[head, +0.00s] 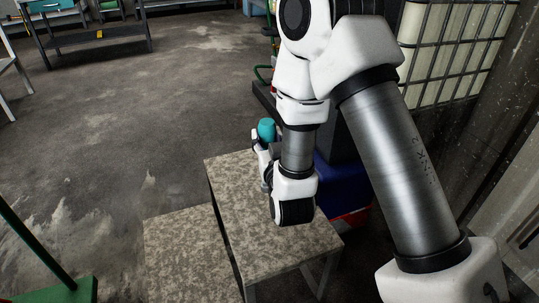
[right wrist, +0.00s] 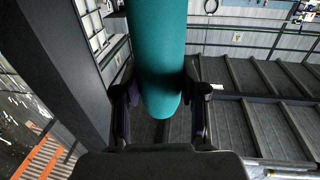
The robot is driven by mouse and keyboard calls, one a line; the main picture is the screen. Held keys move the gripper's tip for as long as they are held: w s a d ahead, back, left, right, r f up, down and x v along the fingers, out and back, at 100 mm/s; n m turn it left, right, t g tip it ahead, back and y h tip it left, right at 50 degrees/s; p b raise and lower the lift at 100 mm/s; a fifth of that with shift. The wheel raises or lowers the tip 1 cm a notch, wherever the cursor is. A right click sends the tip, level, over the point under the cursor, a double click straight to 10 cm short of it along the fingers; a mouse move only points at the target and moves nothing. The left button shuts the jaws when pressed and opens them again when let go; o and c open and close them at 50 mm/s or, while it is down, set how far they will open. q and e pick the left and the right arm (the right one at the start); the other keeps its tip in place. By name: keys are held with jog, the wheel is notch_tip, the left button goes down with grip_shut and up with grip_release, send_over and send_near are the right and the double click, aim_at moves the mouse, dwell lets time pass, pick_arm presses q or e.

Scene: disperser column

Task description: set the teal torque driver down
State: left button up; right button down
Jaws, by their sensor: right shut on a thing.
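The teal torque driver (head: 266,129) is a smooth teal cylinder in the head view, its top standing above my right gripper (head: 262,150). In the right wrist view the driver (right wrist: 157,60) runs from the top edge down between the two fingers of the right gripper (right wrist: 160,100), which are shut on it from both sides. In the head view the gripper is over the far part of a speckled table top (head: 225,180). My wrist hides part of the driver, and I cannot tell whether it touches the table. My left gripper is not in view.
A second, lower speckled surface (head: 185,250) stands left of the table. A blue box (head: 345,187) and a caged white tank (head: 455,50) are to the right. A green post (head: 35,245) is at the lower left. The table's left part looks bare.

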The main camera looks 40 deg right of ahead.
jog(key=w+d+f+b, duration=0.2)
jog(key=w+d+f, duration=0.1)
jog(key=w+f, duration=0.1)
jog(key=shift+d, duration=0.2)
jog(key=c, duration=0.6)
grip_release()
jog(key=shift+f, duration=0.1)
jog(key=shift+c, duration=0.2)
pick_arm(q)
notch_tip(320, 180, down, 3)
pick_arm(e)
jog(key=shift+s, duration=0.1)
